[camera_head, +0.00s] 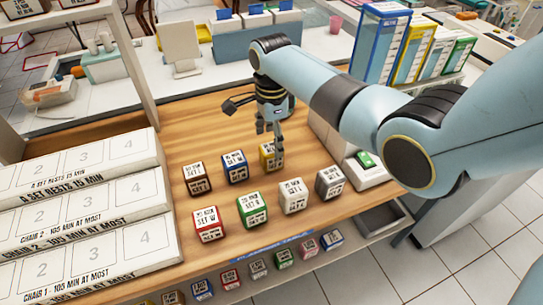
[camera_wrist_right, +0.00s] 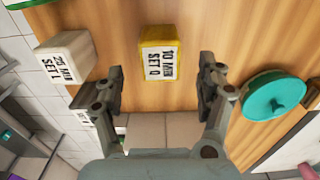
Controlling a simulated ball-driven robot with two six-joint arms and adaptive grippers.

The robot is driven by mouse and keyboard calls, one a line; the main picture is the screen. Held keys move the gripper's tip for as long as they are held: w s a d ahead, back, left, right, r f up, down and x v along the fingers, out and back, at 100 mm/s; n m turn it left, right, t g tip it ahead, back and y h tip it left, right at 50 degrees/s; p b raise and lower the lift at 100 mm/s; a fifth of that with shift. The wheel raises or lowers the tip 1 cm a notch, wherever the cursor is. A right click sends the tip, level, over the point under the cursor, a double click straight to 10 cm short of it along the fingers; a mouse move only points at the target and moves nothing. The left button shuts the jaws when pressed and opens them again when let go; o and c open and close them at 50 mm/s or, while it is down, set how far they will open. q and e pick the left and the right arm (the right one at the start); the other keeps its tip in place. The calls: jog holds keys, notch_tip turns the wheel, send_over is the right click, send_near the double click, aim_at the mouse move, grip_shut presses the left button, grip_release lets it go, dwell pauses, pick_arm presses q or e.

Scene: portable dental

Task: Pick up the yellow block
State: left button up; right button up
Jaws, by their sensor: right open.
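The yellow block (camera_head: 265,152) sits on the wooden table at the right end of the back row of blocks, partly hidden by my right gripper. In the right wrist view the yellow block (camera_wrist_right: 158,55) shows its white label, upside down, ahead of the fingers and roughly centred between them. My right gripper (camera_head: 270,138) comes down from above at the block. Its two fingers in the right wrist view (camera_wrist_right: 160,82) are spread wide with nothing between the tips. My left gripper is not in view.
Blue (camera_head: 235,168) and brown (camera_head: 197,179) blocks stand left of it. Red (camera_head: 208,224), green (camera_head: 251,209), white (camera_head: 293,197) and grey (camera_head: 329,183) blocks form the front row. White numbered racks (camera_head: 85,225) fill the left. A teal disc (camera_wrist_right: 275,96) lies right in the wrist view.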

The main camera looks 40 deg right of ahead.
aim_at(272, 148)
notch_tip(272, 148, down, 4)
jog(key=shift+f, duration=0.25)
jog(key=shift+c, duration=0.4)
jog(key=c, duration=1.2)
jog(key=shift+r, duration=0.15)
